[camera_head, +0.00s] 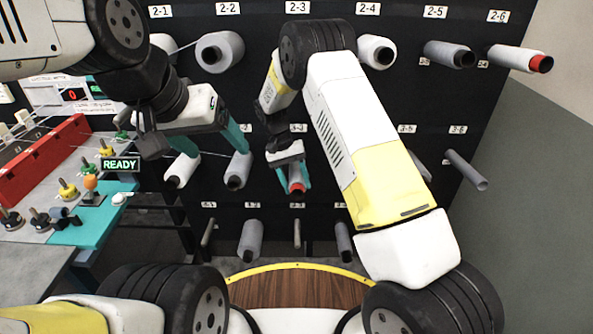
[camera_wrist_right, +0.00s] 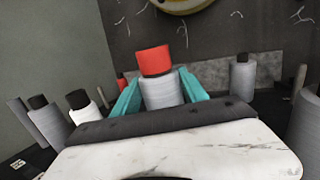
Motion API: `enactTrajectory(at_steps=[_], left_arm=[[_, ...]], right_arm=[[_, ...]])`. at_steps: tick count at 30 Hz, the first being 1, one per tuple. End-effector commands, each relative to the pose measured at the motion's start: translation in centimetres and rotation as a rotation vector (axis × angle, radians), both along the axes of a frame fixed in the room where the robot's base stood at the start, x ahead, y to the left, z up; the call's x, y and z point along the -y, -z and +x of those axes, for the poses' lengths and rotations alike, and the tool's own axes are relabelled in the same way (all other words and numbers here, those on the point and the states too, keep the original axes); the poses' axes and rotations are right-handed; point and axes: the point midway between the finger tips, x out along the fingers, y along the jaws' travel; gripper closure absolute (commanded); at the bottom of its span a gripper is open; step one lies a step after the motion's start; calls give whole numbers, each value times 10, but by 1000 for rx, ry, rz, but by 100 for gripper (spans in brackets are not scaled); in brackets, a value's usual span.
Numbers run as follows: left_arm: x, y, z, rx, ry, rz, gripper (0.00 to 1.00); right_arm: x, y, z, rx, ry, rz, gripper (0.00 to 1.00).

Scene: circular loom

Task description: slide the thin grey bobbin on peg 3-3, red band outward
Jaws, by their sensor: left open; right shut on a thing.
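The thin grey bobbin (camera_wrist_right: 161,92) is upright between the teal fingers of my right gripper (camera_wrist_right: 160,100) in the right wrist view. Its red band (camera_wrist_right: 154,60) is at the end with the dark core tip. In the head view my right gripper (camera_head: 291,176) is shut on it in the third column of row 3, and the red band (camera_head: 297,187) faces outward from the rack. The 3-3 label (camera_head: 298,128) is partly covered and peg 3-3 is hidden; I cannot tell how far the bobbin is on it. My left gripper (camera_head: 193,138) is open at the left, before the rack.
Bobbins on neighbouring pegs stand close: a grey one (camera_head: 238,170) to the left, a white one (camera_head: 376,51) above right, and others below (camera_head: 251,240). A bare-looking grey rod (camera_head: 466,170) is at the right. A bench with a red bar (camera_head: 45,157) and READY sign (camera_head: 120,164) is left.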

Motion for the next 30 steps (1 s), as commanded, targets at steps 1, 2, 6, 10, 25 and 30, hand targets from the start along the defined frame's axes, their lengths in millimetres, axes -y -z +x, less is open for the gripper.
enactTrajectory(at_steps=[1, 2, 6, 10, 25, 30], left_arm=[[0, 0, 0, 0, 0, 0, 23], [0, 0, 0, 0, 0, 0, 23], [0, 0, 0, 0, 0, 0, 23], [0, 0, 0, 0, 0, 0, 23], [0, 0, 0, 0, 0, 0, 23], [0, 0, 0, 0, 0, 0, 23]], right_arm=[[0, 0, 3, 1, 0, 0, 100], [0, 1, 4, 0, 0, 0, 100], [0, 2, 11, -1, 0, 0, 100], [0, 3, 18, 0, 1, 0, 100], [0, 4, 33, 0, 0, 0, 100], [0, 4, 33, 0, 0, 0, 100]])
